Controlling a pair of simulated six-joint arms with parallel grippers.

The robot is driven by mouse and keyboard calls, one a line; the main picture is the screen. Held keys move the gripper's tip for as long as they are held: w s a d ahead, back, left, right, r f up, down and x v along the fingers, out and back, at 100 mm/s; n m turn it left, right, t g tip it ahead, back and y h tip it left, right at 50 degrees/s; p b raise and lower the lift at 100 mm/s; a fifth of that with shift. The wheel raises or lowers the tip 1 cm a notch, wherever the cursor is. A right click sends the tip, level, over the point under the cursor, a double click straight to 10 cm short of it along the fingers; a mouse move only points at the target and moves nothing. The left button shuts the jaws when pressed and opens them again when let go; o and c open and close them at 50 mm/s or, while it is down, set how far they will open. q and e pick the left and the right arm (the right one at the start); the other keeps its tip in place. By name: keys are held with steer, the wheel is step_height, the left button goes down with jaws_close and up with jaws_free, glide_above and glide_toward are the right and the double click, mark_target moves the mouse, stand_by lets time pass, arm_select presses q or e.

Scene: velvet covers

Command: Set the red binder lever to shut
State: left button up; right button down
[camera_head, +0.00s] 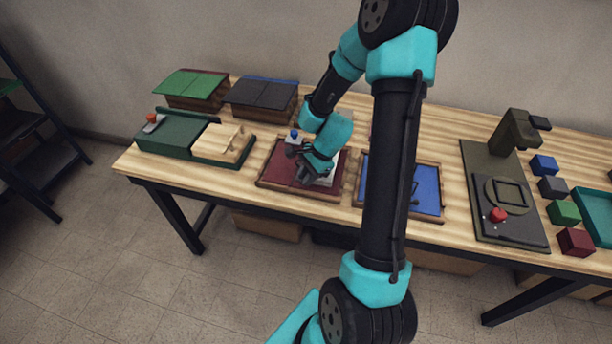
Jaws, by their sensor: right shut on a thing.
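The red binder (279,166) lies on the wooden table, a dark red panel in a wooden frame. My right gripper (306,181) is low over the right half of the binder, pointing down. It is shut on what appears to be the binder's lever, but the gripper hides the lever and its angle. A pale patch (328,179) shows beside the gripper on the binder. My left gripper is not in view.
A blue binder (428,183) with a dark lever lies to the right. Behind the red binder is a small blue-knobbed block (294,137).

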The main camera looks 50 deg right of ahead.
steer(key=c, duration=1)
jaws_free()
steer(key=shift+c, duration=0.2)
steer(key=shift+d+r, duration=0.1)
steer(key=shift+r, duration=0.05)
steer(key=v, duration=1.7)
